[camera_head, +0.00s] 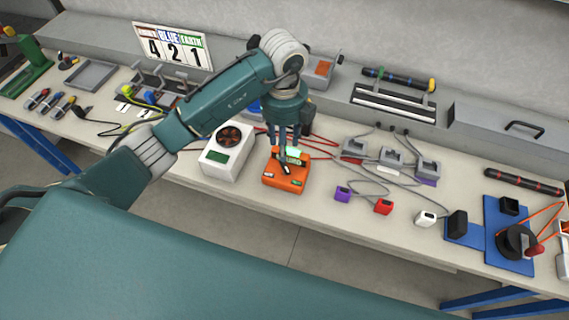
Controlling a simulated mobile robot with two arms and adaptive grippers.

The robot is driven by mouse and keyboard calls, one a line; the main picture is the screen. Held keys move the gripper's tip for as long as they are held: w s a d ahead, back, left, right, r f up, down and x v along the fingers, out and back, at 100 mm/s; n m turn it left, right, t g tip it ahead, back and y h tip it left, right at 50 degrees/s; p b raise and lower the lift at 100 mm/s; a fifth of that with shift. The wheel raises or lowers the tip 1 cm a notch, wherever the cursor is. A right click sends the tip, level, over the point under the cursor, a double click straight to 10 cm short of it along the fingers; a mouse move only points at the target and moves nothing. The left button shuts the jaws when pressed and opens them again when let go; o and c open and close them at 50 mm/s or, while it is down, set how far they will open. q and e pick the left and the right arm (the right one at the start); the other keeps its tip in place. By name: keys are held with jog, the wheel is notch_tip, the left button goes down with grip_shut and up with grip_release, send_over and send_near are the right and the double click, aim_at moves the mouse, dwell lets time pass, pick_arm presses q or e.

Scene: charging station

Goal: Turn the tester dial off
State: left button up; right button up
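The orange tester (285,183) sits on the bench near its front edge, with a lit green screen (293,153) at its back. A small dark part, which looks like the dial, shows on its top face; its setting is too small to read. My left gripper (285,150) points down over the back of the tester, close to the screen. The fingers overlap the tester in the picture, and I cannot tell whether they touch it or how far apart they are. My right gripper is not in view.
A white box with a round fan (223,157) stands just left of the tester. Red cables (322,151) run behind it. Grey chargers (391,157) and small purple, red and white blocks lie to the right. A blue mat with a reel (515,240) is at far right.

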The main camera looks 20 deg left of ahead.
aim_at(284, 168)
pick_arm(q)
notch_tip(284, 168, down, 9)
jog(key=p, duration=0.3)
jog(key=shift+f, duration=0.85)
grip_shut()
